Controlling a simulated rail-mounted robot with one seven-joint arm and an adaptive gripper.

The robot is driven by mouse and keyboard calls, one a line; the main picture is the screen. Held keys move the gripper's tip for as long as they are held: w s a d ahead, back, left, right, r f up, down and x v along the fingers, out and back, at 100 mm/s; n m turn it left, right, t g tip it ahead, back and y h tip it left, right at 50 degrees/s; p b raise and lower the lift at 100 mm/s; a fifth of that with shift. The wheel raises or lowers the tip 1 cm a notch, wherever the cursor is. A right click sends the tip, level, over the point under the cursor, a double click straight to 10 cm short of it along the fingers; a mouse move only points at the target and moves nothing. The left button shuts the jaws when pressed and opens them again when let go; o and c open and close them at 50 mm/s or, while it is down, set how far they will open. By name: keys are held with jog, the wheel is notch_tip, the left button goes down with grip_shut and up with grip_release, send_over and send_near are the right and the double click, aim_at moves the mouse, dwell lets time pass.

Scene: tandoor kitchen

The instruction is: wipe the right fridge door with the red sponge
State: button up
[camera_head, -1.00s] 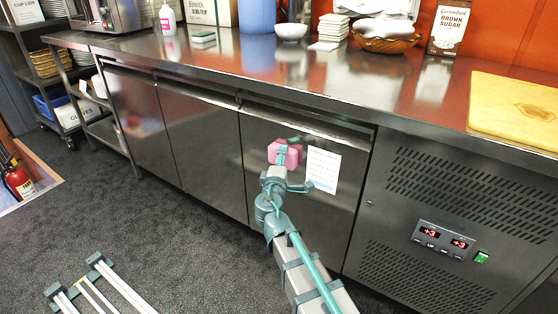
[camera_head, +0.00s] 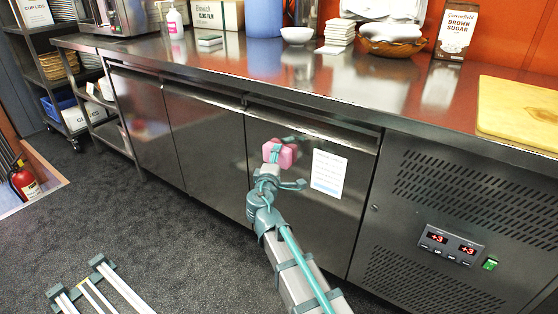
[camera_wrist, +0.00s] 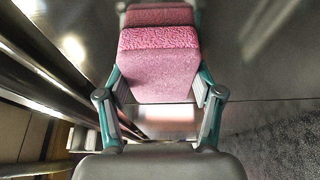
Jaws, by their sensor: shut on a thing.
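The red sponge (camera_head: 284,155) looks pinkish red and is held at the front of my gripper (camera_head: 273,162). In the wrist view the sponge (camera_wrist: 160,62) fills the space between the two fingers, and my gripper (camera_wrist: 160,90) is shut on it. The right fridge door (camera_head: 325,222) is a dark steel panel under the counter, with a printed white sheet (camera_head: 328,174) on it. The sponge is in front of the door's upper left part, left of the sheet. Its reflection shows just beyond it in the wrist view. I cannot tell whether it touches the door.
The steel counter (camera_head: 330,85) juts out above the doors. A control panel with red displays (camera_head: 451,244) is right of the right door. Two more doors, the middle one (camera_head: 205,140) included, stand left.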

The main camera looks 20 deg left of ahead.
jog(key=s+a, duration=0.1)
jog(key=s, duration=0.5)
jog(key=shift+a+b, duration=0.3)
jog(key=shift+b, duration=0.1)
jog(key=s, duration=0.1)
jog(key=s+a, duration=0.1)
jog(key=shift+s+b, duration=0.35)
jog(key=shift+d, duration=0.1)
dwell(0.7)
